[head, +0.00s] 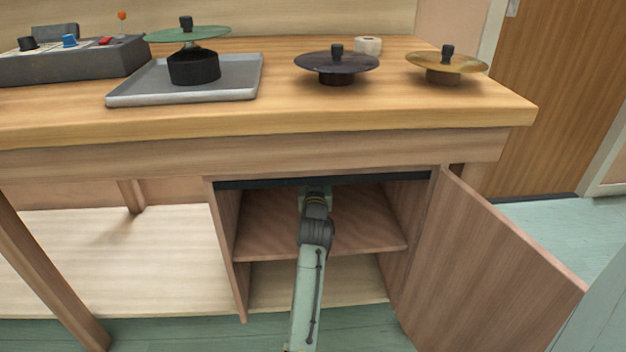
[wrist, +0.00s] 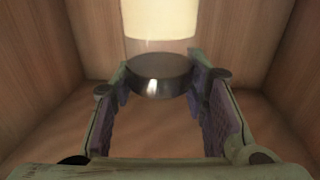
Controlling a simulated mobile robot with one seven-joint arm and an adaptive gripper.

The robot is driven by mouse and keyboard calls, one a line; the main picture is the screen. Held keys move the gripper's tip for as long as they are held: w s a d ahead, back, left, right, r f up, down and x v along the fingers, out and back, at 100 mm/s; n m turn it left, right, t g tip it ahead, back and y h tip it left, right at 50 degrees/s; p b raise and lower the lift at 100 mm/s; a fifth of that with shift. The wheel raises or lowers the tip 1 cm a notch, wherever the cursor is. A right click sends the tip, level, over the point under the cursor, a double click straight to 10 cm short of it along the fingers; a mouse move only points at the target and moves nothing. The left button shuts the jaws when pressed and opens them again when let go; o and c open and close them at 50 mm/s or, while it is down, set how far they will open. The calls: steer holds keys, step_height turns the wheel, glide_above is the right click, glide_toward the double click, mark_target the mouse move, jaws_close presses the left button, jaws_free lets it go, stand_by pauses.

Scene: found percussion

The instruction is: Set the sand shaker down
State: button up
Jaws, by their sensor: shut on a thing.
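My gripper (wrist: 161,88) is shut on the sand shaker, with a finger on each side of its dark round end (wrist: 160,74). A cream cylindrical part (wrist: 160,18) shows just beyond that end and is cut off by the top of the wrist view. I cannot tell whether the two parts join. In the head view my arm reaches into the open cabinet (head: 227,240) under the table, above its inner shelf (head: 265,225). The shaker and my fingers are hidden there. I cannot tell whether the shaker touches the shelf.
The cabinet door (head: 495,275) stands open to the right. The cabinet walls are close on both sides. The visible shelf looks bare. On the table (head: 420,112) are a grey tray (head: 235,88) with a green disc (head: 188,34), a dark disc (head: 337,62), a brass disc (head: 447,63) and a control box (head: 75,62).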

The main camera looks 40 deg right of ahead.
steer(key=shift+s+a+f+b, duration=0.1)
steer(key=shift+f+b, duration=1)
steer(key=shift+f, duration=0.6)
steer(key=o, duration=1.3)
